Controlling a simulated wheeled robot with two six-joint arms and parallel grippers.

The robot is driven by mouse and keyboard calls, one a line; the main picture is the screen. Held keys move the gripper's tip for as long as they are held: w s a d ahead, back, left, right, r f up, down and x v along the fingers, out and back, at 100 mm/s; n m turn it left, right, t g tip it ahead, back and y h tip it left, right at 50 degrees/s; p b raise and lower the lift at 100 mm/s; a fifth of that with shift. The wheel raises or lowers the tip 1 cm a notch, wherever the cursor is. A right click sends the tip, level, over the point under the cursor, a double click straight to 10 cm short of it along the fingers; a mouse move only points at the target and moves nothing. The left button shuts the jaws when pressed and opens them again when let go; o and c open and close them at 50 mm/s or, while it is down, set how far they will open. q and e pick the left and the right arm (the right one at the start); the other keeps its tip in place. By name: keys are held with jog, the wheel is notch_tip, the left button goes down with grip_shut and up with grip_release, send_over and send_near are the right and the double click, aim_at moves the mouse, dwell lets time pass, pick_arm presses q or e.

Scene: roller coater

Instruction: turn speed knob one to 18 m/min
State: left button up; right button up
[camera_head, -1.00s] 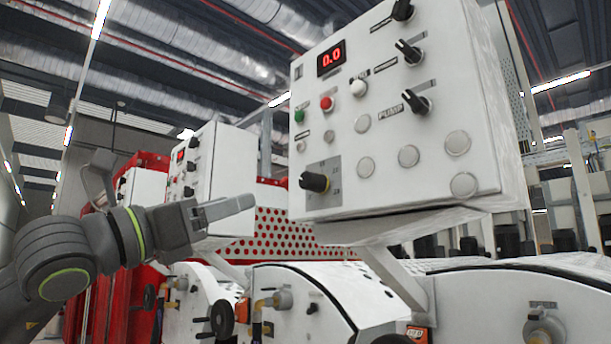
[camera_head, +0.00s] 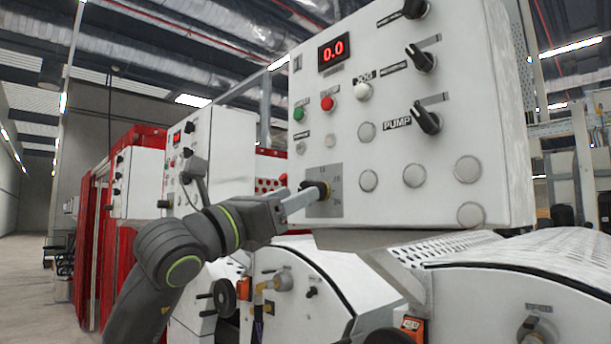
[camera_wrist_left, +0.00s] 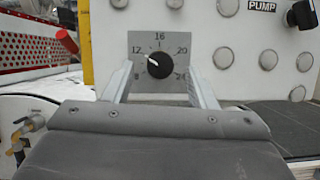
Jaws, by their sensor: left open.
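The black speed knob (camera_wrist_left: 161,65) sits on a grey dial plate (camera_wrist_left: 146,38) with marks from 8 to 24, with 16 at the top. Its white pointer aims up-left, near 12. In the head view the knob (camera_head: 318,189) is partly hidden by my gripper. My left gripper (camera_head: 302,196) is at the lower left of the panel. In the wrist view the left gripper (camera_wrist_left: 160,70) is open, with one finger on each side of the knob. Gaps show between fingers and knob; contact is not visible. My right gripper is not in view.
The white control panel (camera_head: 395,150) has a red display (camera_head: 334,50) reading 0.0. White machine housings stand below.

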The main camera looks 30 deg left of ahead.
pick_arm(q)
jog(key=shift+p+x, duration=0.8)
jog(key=shift+x, duration=1.1)
jog(key=c, duration=1)
jog(key=shift+o, duration=0.2)
